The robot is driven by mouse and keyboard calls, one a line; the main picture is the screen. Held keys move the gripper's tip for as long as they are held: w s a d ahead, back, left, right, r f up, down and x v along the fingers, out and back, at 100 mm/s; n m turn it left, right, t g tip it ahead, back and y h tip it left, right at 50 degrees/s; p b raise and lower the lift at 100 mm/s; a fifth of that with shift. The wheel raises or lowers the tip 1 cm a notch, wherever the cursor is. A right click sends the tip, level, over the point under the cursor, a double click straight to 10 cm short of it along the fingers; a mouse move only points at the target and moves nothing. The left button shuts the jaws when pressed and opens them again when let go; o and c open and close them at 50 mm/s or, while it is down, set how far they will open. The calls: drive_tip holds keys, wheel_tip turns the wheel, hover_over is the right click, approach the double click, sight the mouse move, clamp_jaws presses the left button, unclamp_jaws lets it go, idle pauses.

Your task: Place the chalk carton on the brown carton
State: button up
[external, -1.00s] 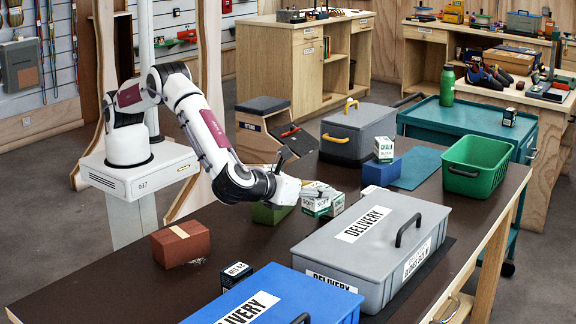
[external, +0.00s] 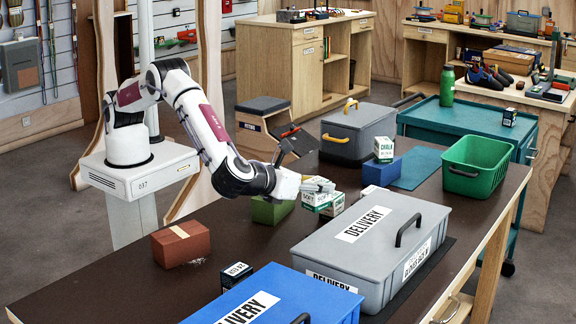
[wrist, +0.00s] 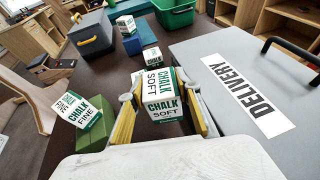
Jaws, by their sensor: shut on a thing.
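A white and green chalk carton marked SOFT (wrist: 163,108) sits between the yellow fingers of my gripper (wrist: 160,92) in the wrist view. My gripper is shut on it. In the external view, the carton (external: 317,204) hangs under my gripper (external: 317,186), just behind the grey delivery case; I cannot tell how far it is clear of the table. The brown carton (external: 181,244), with a pale tape strip on top, rests at the left of the table, apart from my gripper. It is not in the wrist view.
Another chalk carton (external: 384,149) tops a blue block (external: 382,171). The grey case (external: 372,246), blue case (external: 275,300) and small dark box (external: 236,273) occupy the front. Table around the brown carton is mostly bare.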

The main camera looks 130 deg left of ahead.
drive_tip(key=shift+d, duration=0.55)
drive_tip(key=s+d+r+m+t+h, duration=0.1)
drive_tip(key=s+d+r+m+t, duration=0.15)
drive_tip(key=d, duration=0.85)
drive_tip(key=s+d+r+m+t+h, duration=0.1)
drive_tip(key=s+d+r, duration=0.25)
drive_tip(key=d, duration=0.65)
drive_tip(key=s+d, duration=0.2)
drive_tip(key=s, duration=0.6)
drive_tip(key=s+d+r+n+y, duration=0.1)
drive_tip(key=s+d, duration=0.1)
drive_tip(key=s, duration=0.6)
drive_tip(key=shift+r+g, duration=0.15)
drive_tip(key=shift+g, duration=0.2)
wheel_tip(320, 180, down, 6)
drive_tip(key=shift+f, duration=0.25)
